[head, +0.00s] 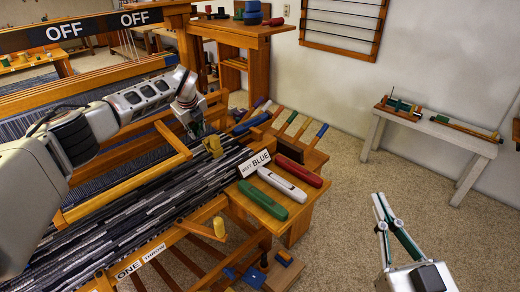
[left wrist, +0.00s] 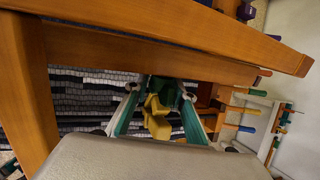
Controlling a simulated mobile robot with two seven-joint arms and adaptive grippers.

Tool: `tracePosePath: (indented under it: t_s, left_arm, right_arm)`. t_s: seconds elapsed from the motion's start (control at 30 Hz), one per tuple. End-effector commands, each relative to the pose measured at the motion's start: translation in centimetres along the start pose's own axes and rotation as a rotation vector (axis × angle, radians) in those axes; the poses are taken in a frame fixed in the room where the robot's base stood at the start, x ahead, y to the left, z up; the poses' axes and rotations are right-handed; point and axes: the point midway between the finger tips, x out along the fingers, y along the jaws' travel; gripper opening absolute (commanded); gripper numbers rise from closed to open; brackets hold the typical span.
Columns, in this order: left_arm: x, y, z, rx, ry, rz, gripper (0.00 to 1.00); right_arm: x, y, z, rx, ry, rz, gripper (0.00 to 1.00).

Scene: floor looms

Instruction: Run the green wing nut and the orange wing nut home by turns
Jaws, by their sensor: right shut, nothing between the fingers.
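I cannot clearly make out either wing nut. My left gripper (head: 196,130) is over the loom's striped cloth, close to a yellow, wing-shaped piece (head: 213,146). In the left wrist view the fingers of the left gripper (left wrist: 160,92) stand apart. The yellow piece (left wrist: 157,120) shows between them, with gaps at both sides, and a dark green shape lies just behind it. My right gripper (head: 380,198) is shut and empty, above the carpet at the lower right. Small green and orange parts on the white bench (head: 455,142) are too small to name.
A side shelf holds green (head: 263,200), white (head: 283,185) and red (head: 299,170) shuttles beside a BLUE sign (head: 254,163). Several coloured handles stand behind. The carpet (head: 345,180) between loom and bench is clear.

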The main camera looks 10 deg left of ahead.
Motion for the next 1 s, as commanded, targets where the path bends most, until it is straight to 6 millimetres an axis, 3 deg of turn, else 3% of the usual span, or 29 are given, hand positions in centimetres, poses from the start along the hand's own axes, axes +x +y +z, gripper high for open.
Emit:
tracePosePath:
  t_s: [0.33,0.4,0.77,1.0]
  left_arm:
    - [0.3,0.3,-0.1,-0.027,-0.001,-0.205,0.24]
    - [-1.6,0.1,0.1,-0.026,-0.003,-0.211,0.24]
    - [-8.0,1.5,0.1,-0.027,-0.004,-0.206,0.24]
    - [-7.2,0.1,-4.3,0.035,0.069,-0.276,0.24]
  right_arm:
    - [-0.7,-0.1,3.1,0.001,-0.003,0.000,0.00]
    - [-0.6,-0.1,2.7,0.001,-0.002,0.000,0.00]
    - [-0.7,-0.1,3.1,0.001,-0.003,0.000,0.00]
    - [-0.7,-0.1,3.1,0.001,-0.003,0.000,0.00]
